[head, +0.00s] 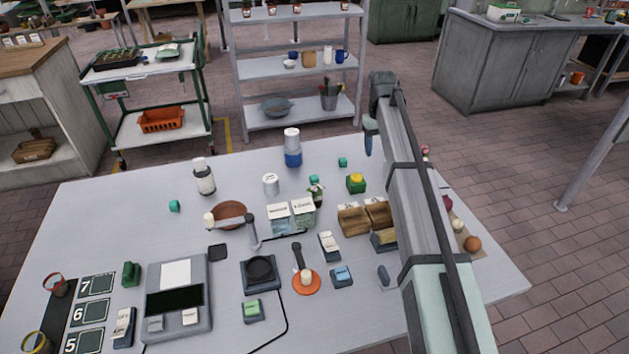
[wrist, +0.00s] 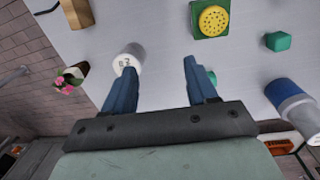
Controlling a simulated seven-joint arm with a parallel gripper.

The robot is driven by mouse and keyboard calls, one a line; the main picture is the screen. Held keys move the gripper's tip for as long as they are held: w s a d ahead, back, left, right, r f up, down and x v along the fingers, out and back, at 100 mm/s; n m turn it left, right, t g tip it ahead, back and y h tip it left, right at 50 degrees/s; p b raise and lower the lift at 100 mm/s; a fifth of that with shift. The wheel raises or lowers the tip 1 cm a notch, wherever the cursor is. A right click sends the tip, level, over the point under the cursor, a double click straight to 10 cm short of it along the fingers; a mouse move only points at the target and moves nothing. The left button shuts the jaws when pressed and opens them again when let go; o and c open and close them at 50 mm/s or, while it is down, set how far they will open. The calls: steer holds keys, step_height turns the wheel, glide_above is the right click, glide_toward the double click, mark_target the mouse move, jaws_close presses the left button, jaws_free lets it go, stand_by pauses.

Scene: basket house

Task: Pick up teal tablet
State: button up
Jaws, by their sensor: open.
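Two small teal pieces lie on the grey table in the head view. One teal piece (head: 343,162) is at the back, behind the green box with a yellow top (head: 356,183). The other teal piece (head: 174,206) is at the left; I cannot tell which is the tablet. The back piece seems to be the teal block (wrist: 278,41) at upper right in the wrist view, beside the green box (wrist: 211,20). My gripper (wrist: 159,66) is open and empty above the table's back part, to the right of the back piece in the head view (head: 369,137).
A white cylinder (wrist: 128,58) shows near my left finger in the wrist view. A blue-and-white jar (head: 292,148) stands left of the back teal piece. A flower pot (wrist: 70,80) is near the edge. Bottles, boxes and a scale crowd the table's middle and front.

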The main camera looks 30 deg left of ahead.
steer(key=s+a+r+n, duration=0.1)
steer(key=s+a+r, duration=0.1)
steer(key=s+a, duration=0.55)
steer(key=s+a+r+n, duration=0.1)
steer(key=s+a, duration=0.3)
steer(key=a, duration=0.6)
glide_above(314, 177)
steer(key=a, duration=0.1)
steer(key=shift+y, duration=0.4)
step_height(314, 177, down, 8)
steer(key=shift+f, duration=0.1)
steer(key=shift+d+f, duration=0.25)
steer(key=shift+f, duration=1.1)
steer(key=shift+d+f, duration=0.2)
steer(key=shift+f, duration=1.15)
steer(key=shift+w, duration=0.1)
jaws_close()
